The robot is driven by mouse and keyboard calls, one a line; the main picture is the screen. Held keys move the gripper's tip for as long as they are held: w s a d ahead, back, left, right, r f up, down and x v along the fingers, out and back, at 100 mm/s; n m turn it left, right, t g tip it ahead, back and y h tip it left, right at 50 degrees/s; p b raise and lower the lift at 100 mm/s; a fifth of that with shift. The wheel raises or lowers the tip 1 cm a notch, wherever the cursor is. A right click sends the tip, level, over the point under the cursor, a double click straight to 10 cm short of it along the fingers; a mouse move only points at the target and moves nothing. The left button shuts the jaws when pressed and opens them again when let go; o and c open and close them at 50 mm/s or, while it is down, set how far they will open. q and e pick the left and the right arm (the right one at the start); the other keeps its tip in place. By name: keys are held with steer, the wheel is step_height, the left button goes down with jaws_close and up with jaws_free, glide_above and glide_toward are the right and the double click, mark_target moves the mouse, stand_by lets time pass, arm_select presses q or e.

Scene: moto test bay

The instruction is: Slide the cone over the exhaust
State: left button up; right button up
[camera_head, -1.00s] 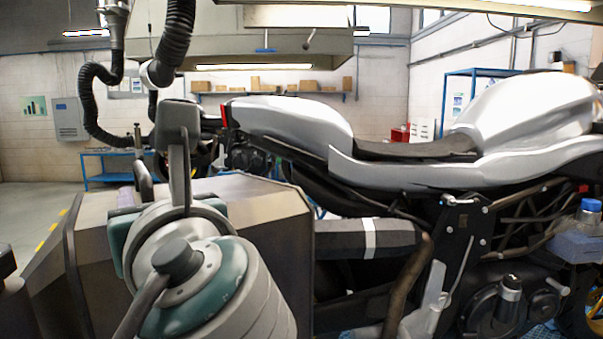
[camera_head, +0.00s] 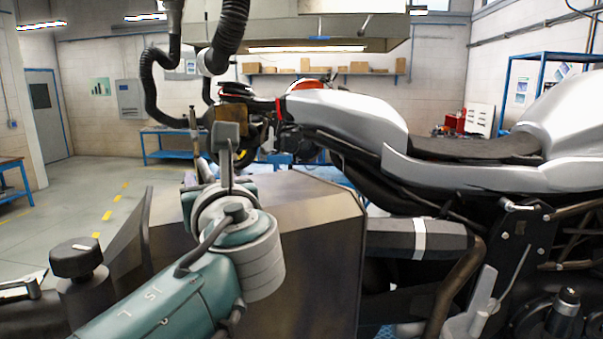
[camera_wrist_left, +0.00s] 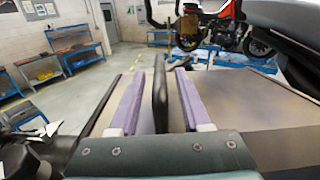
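The cone (camera_head: 310,225) is a large, flared, bronze-grey metal hood in the middle of the head view. The exhaust (camera_head: 390,238) is a dark angular muffler with a pale band. Its left end meets the cone's right edge; whether it reaches inside is hidden. My left gripper (camera_head: 202,178) is at the cone's far left side, partly hidden behind my wrist. In the left wrist view, the gripper's two purple fingers (camera_wrist_left: 160,100) stand either side of a dark upright strip (camera_wrist_left: 160,88), likely the cone's handle, with narrow gaps visible. My right gripper is not in view.
The silver motorcycle (camera_head: 480,172) fills the right side. A black extraction hose (camera_head: 160,108) hangs behind the cone. A blue workbench (camera_head: 170,145) stands at the back, and the floor (camera_head: 100,190) at left is clear. A dark knob-like thing (camera_head: 75,258) is at lower left.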

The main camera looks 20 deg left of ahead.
arm_select(q)
jaws_close()
stand_by(1.2)
